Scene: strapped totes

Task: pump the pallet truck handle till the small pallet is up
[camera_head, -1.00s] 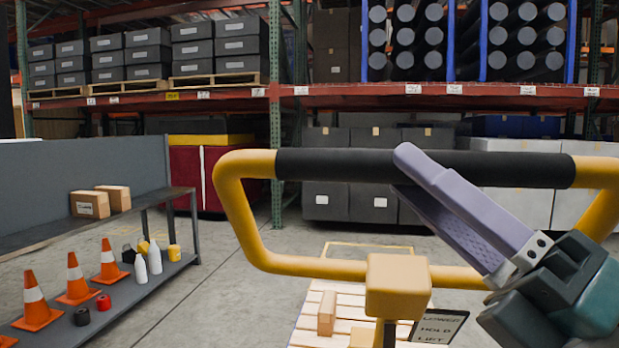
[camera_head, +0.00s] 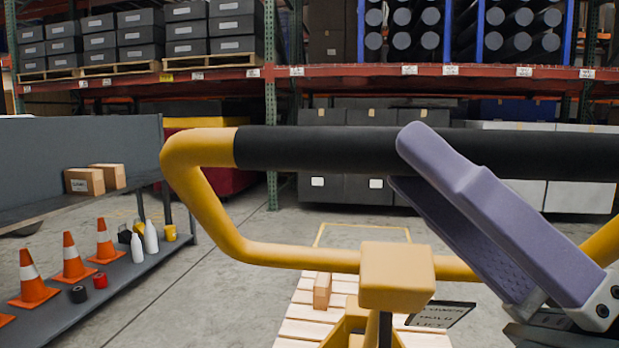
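The pallet truck handle (camera_head: 205,205) is a yellow loop with a black grip bar (camera_head: 310,149) across its top, close in front of me. A yellow block (camera_head: 397,277) sits at the loop's lower middle. My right gripper (camera_head: 404,162) has its lilac fingers on either side of the black grip, one in front and one behind, and looks shut on it. The small pallet (camera_head: 298,327) of pale slats lies beyond the handle, partly hidden by it; its height above the floor is unclear. My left gripper is out of view.
A small box (camera_head: 322,290) stands on the pallet. A lever sign (camera_head: 440,314) shows beside the handle post. At left, a grey bench (camera_head: 120,292) carries orange cones, bottles and boxes. Loaded racks stand behind. Concrete floor between bench and pallet is clear.

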